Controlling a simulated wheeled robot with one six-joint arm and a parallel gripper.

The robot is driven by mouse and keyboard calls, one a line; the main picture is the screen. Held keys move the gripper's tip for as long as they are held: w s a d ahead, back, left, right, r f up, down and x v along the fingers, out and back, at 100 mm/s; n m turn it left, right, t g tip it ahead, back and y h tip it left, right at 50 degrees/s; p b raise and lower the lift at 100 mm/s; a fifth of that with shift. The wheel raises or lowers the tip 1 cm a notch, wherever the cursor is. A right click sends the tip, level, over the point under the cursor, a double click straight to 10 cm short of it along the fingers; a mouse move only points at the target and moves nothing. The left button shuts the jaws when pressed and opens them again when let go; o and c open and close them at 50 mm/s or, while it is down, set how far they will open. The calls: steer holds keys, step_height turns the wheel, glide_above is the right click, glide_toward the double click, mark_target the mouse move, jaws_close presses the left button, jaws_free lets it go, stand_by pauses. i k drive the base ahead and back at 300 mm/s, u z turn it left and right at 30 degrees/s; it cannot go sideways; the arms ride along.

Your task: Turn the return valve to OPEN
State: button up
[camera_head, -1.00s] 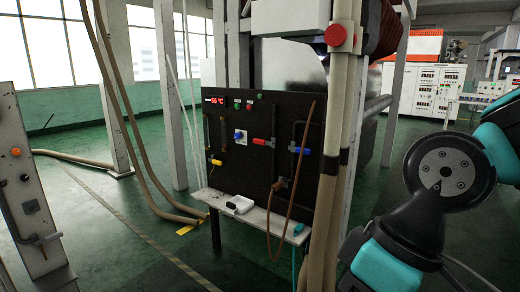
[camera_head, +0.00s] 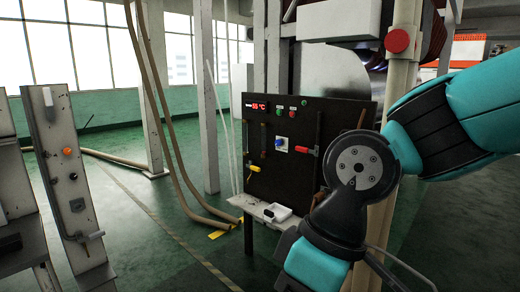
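The dark control panel (camera_head: 285,190) stands upright in the middle of the head view. A small yellow handle (camera_head: 254,168) is at its lower left. A red handle (camera_head: 308,151) lies roughly level on a vertical pipe at its right. A blue knob on a white plate (camera_head: 281,143) is between them. Labels are too small to read, so I cannot tell which one is the return valve. My gripper is not in view.
A shelf with a white box (camera_head: 278,211) juts from the panel's foot. A red button (camera_head: 398,41) sits on a pale column at the right. Tan hoses (camera_head: 160,130) hang left of the panel. A grey post (camera_head: 68,180) stands at far left. Green floor between is clear.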

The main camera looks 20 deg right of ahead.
mark_target(302, 150)
steer(key=i, duration=1.25)
steer(key=z, duration=0.45)
